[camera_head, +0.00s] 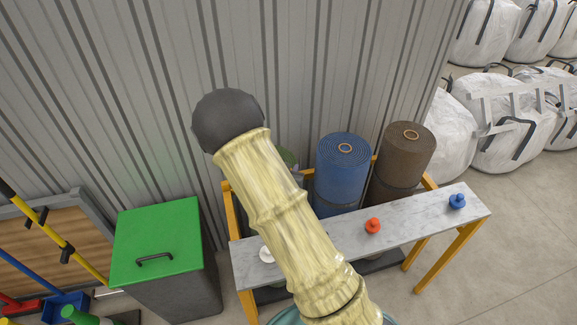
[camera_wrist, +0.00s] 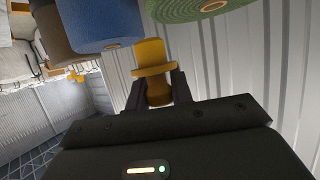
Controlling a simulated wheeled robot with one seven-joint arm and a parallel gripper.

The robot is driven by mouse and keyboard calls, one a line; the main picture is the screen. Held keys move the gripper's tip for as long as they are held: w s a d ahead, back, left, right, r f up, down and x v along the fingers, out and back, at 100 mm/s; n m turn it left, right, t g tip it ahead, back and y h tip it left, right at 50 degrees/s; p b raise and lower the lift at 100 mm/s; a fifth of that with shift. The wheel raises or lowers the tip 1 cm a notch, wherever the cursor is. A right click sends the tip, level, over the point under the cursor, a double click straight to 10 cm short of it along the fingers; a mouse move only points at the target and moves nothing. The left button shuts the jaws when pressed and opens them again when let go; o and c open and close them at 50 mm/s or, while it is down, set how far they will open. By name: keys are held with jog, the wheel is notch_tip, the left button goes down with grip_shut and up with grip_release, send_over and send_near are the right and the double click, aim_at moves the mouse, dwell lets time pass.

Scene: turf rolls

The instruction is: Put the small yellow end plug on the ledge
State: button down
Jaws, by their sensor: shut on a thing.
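The small yellow end plug (camera_wrist: 152,57) shows in the wrist view, with a wide flange and a narrower stem. My gripper (camera_wrist: 157,88) is shut on it, one dark finger on each side. In the head view my own arm hides the gripper and the plug. The ledge (camera_head: 326,236) is a long grey slab on yellow legs in front of the wall. A white plug (camera_head: 267,254), a red plug (camera_head: 372,226) and a blue plug (camera_head: 457,201) stand along it. My arm covers part of the ledge between the white and red plugs.
Behind the ledge stand a blue roll (camera_head: 343,172), a brown roll (camera_head: 402,160) and a mostly hidden green roll (camera_head: 288,157). A green-lidded bin (camera_head: 157,238) is at the left. Bare ledge shows between the red and blue plugs. White bulk bags (camera_head: 505,127) stand at the right.

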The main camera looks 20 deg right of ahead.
jog(key=s+a+f+n+t+y, duration=0.1)
jog(key=s+f+n+y, duration=0.1)
jog(key=f, duration=0.3)
jog(key=s+a+f+n+t+y, duration=0.1)
jog(key=s+a+f+n+y, duration=0.1)
jog(key=s+f+n+y, duration=0.1)
notch_tip(320, 180, down, 3)
jog(key=shift+a+f+n+y, duration=0.2)
jog(key=shift+n+y, duration=0.4)
jog(key=shift+y, duration=0.4)
jog(key=shift+w+a+r, duration=0.1)
